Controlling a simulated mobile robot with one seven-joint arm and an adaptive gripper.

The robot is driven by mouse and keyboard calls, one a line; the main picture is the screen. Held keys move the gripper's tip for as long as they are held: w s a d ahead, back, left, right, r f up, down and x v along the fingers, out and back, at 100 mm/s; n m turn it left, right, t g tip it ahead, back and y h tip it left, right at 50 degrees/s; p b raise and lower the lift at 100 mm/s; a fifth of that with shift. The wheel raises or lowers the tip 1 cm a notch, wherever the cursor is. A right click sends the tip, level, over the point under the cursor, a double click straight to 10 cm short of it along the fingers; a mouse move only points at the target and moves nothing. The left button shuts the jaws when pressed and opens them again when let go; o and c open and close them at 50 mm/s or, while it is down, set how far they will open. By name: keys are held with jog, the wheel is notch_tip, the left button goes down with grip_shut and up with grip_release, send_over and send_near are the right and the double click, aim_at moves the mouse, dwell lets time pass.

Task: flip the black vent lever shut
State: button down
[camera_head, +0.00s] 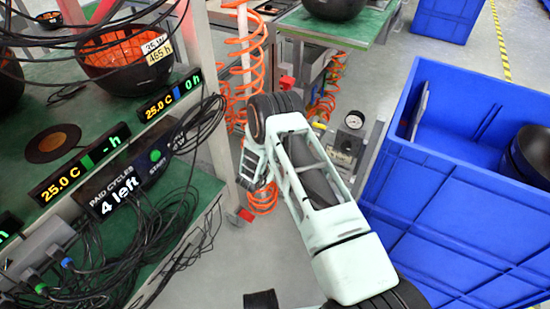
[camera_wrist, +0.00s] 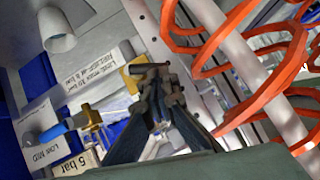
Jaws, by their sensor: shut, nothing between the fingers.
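In the wrist view, a short black bar, which looks like the vent lever (camera_wrist: 148,67), sits by a brass fitting (camera_wrist: 132,80) near the picture's middle. It lies roughly level across the picture. My gripper (camera_wrist: 161,88) is shut and empty, its fingertips right at the bar's lower side. I cannot tell whether they touch it. In the head view my gripper (camera_head: 249,168) points down beside the rack's front post. The lever cannot be made out there.
A blue-handled valve (camera_wrist: 54,132) and printed labels (camera_wrist: 97,72) are on the panel at left in the wrist view. Orange coiled hose (camera_wrist: 210,38) hangs close at right. In the head view, the green rack shelf (camera_head: 105,190) stands left, a blue crate (camera_head: 440,195) right.

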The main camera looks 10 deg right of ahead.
jog(key=shift+w+a+f+b, duration=0.15)
jog(key=shift+w+a+b, duration=0.05)
jog(key=shift+b, duration=0.1)
dwell(2.0)
